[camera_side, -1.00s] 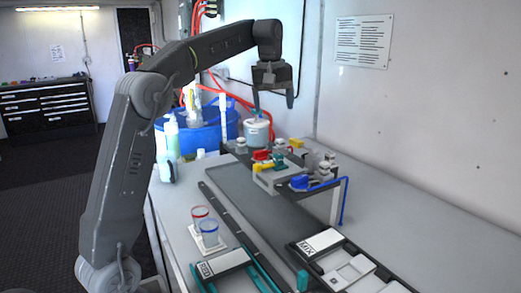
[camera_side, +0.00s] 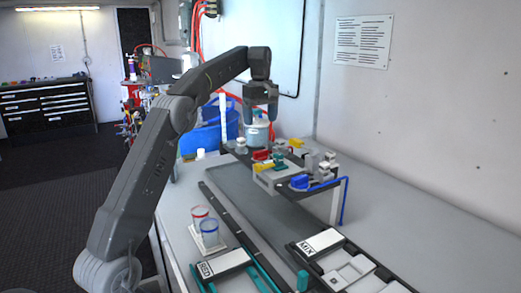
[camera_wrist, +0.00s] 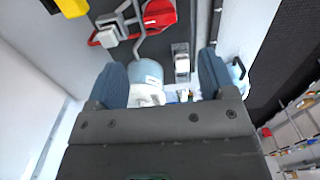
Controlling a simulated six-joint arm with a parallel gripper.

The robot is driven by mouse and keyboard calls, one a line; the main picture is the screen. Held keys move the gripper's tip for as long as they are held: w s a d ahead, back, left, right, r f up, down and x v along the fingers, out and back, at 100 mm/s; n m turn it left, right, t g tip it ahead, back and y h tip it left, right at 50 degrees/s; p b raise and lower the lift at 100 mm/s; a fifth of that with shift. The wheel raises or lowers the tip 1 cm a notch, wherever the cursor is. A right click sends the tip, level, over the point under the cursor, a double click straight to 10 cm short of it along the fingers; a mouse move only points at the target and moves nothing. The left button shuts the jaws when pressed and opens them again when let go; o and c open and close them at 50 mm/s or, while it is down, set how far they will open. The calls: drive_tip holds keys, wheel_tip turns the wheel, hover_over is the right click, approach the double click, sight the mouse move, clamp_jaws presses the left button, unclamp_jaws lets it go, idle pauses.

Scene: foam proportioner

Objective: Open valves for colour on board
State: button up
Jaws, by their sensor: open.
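A dark valve rack (camera_side: 318,188) stands on the bench with several coloured valves. A red valve handle (camera_side: 261,155), a yellow one (camera_side: 270,166) and a blue one (camera_side: 299,182) show on it, with another yellow handle (camera_side: 296,142) at the back. A red handle (camera_wrist: 160,14) and part of a yellow one (camera_wrist: 70,8) show at the top of the wrist view. My gripper (camera_side: 262,112) is open and empty above the rack's back end, apart from the valves. Its two fingers (camera_wrist: 162,80) spread in the wrist view. A card marked "RED" (camera_side: 222,263) lies in front.
A white-and-blue container (camera_side: 257,134) stands below my gripper and also shows between its fingers (camera_wrist: 147,76). Two cups (camera_side: 205,226) stand on a white holder left of the rack. A "MIX" card (camera_side: 322,242) lies at the front. The right bench is clear.

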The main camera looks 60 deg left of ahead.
sight(261, 151)
wheel_tip(261, 151, down, 11)
drive_tip(key=shift+r, duration=0.1)
idle(0.3)
drive_tip(key=shift+c, duration=0.2)
drive_tip(key=c, duration=0.9)
